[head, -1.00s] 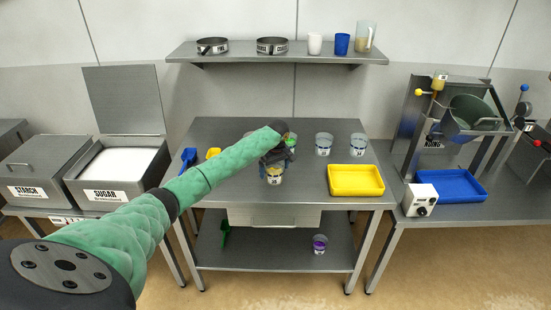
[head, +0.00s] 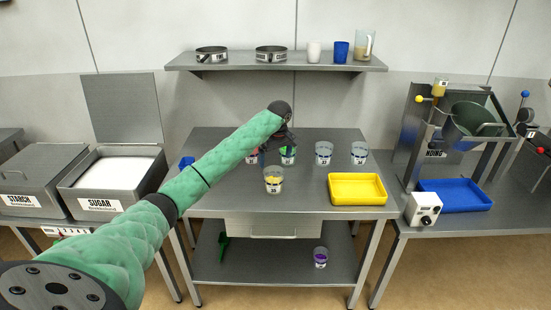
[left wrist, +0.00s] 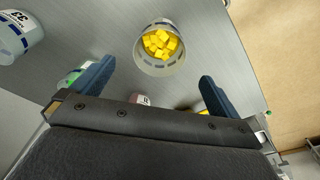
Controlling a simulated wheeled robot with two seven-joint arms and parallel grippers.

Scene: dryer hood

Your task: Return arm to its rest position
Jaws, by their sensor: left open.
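My left arm reaches in from the left over the middle table. Its gripper (head: 282,142) is above the table, behind and above a cup of yellow cubes (head: 273,180). In the left wrist view the two dark blue fingers (left wrist: 157,92) are spread apart with nothing between them. The same cup (left wrist: 158,62) stands beyond the fingertips there, apart from them. My right arm and gripper are not in view.
Cups with green pieces (head: 288,155) and other contents stand close under my gripper. A yellow tray (head: 357,189) is at the right of the table. A shelf (head: 277,60) with pans and cups hangs above. The front of the table is clear.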

